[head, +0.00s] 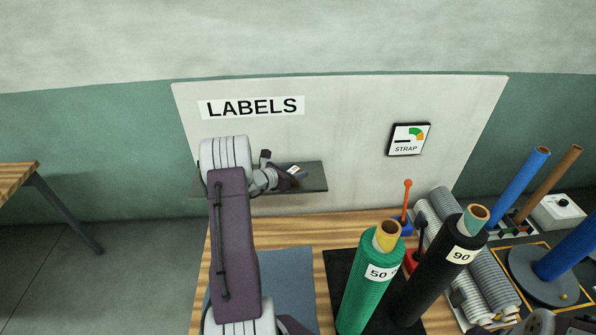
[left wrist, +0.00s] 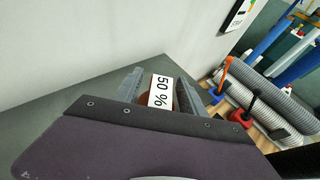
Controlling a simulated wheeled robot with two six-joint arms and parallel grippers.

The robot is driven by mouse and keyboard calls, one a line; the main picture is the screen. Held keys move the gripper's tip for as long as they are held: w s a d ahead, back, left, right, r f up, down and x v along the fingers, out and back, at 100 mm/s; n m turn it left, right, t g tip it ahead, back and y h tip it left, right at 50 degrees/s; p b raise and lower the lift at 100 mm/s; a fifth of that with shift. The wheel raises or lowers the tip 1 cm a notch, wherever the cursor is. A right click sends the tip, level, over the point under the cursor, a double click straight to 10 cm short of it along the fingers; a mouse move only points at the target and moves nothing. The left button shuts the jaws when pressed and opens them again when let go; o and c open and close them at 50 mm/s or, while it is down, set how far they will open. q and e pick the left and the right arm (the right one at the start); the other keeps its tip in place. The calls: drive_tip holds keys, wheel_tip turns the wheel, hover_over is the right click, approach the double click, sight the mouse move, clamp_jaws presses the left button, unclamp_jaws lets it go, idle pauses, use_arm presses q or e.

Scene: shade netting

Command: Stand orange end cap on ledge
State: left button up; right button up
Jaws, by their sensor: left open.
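The dark ledge (head: 315,177) is fixed to the pale board under the LABELS sign, and its grey top fills part of the left wrist view (left wrist: 50,95). My left gripper (head: 291,175) is over the ledge, its fingers open. My right gripper is not in view.
A green roll marked 50 (head: 365,290) and a black roll marked 90 (head: 440,270) stand on the wooden table (head: 300,228). A STRAP sign (head: 408,140) hangs on the board. Grey rolls (head: 480,275) and blue and brown tubes are at the right.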

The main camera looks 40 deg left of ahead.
use_arm(q)
drive_tip(key=d+b+v, duration=0.1)
drive_tip(key=v, duration=0.9)
drive_tip(key=shift+s+a+b, duration=0.3)
drive_tip(key=shift+a+b, duration=0.05)
drive_tip(key=shift+a, duration=0.1)
drive_tip(key=shift+r, duration=0.1)
